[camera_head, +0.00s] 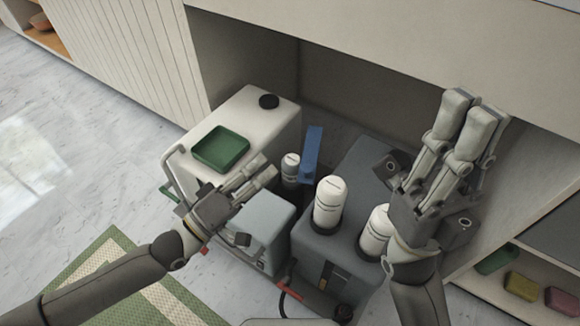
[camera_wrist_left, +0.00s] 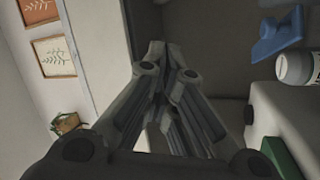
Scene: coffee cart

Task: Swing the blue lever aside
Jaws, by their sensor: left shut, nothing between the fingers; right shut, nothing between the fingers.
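The blue lever (camera_head: 311,154) stands between the white machine on the left and the dark grey machine on the right; it also shows at the upper right of the left wrist view (camera_wrist_left: 277,38). My left gripper (camera_head: 266,169) is shut and empty, above the light grey box and a little left of the lever, apart from it. In the left wrist view its fingers (camera_wrist_left: 168,62) point up, with the lever off to their right. My right gripper (camera_head: 474,103) is shut and empty above the right side of the dark machine, well away from the lever. The lever's lower end is partly hidden.
A small white-capped bottle (camera_head: 290,166) stands just left of the lever. White canisters (camera_head: 330,202) stand on the dark grey machine (camera_head: 368,160). A green tray (camera_head: 221,147) and a black knob (camera_head: 269,101) sit on the white machine (camera_head: 245,104). The cabinet wall closes off the back.

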